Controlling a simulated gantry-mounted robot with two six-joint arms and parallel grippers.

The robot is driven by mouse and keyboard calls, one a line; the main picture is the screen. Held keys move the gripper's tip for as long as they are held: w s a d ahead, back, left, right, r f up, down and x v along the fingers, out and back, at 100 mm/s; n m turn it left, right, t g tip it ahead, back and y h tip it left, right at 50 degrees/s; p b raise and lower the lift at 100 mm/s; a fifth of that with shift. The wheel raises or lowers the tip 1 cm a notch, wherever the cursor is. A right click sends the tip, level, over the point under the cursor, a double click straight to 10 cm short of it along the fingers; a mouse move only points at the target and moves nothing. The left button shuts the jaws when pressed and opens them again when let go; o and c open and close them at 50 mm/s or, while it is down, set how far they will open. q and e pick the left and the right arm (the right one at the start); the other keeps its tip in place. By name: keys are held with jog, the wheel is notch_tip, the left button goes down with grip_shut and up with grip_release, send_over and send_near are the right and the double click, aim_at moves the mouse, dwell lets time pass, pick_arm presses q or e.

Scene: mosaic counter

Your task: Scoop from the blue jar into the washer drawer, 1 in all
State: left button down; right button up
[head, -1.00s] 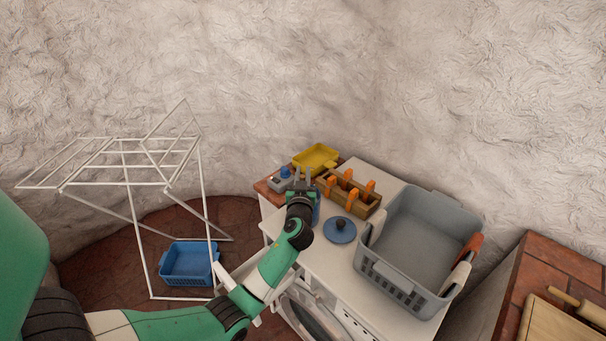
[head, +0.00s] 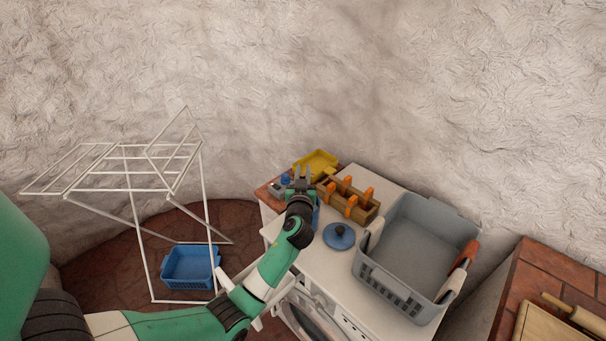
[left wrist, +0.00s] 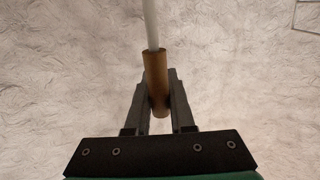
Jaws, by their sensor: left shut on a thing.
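My left gripper (head: 302,174) is above the back-left part of the washer top. In the left wrist view my left gripper (left wrist: 158,95) is shut on a brown cylindrical handle (left wrist: 156,70) with a pale shaft; its far end is out of view. The blue jar (head: 316,216) stands on the washer top, mostly hidden behind my left wrist. Its blue lid (head: 339,236) lies to the right. The white washer (head: 345,290) has a pale part (head: 229,278) jutting out at the left that may be its open drawer, largely covered by my arm. My right gripper is not in view.
A grey laundry basket (head: 418,250) stands right of the lid. A wooden caddy with orange handles (head: 348,200) and a yellow tray (head: 318,164) are at the back. A white drying rack (head: 130,190) and a blue basket (head: 190,267) stand left on the floor.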

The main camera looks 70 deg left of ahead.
pick_arm(q)
notch_tip(320, 180, up, 6)
jog(key=p, duration=0.4)
jog(key=shift+r, duration=0.25)
notch_tip(320, 180, up, 4)
jog(key=d+m+t, duration=0.1)
jog(key=d, duration=0.1)
jog(key=s+d+f+b, duration=0.3)
jog(key=s+d+f, duration=0.1)
jog(key=s+f, duration=0.6)
jog(key=s+d+f+n+g+b, duration=0.1)
jog(key=s+d+f+b, duration=0.3)
jog(key=s+f, duration=0.6)
jog(key=s, duration=0.3)
jog(key=shift+s+f, duration=0.15)
jog(key=shift+f, duration=0.15)
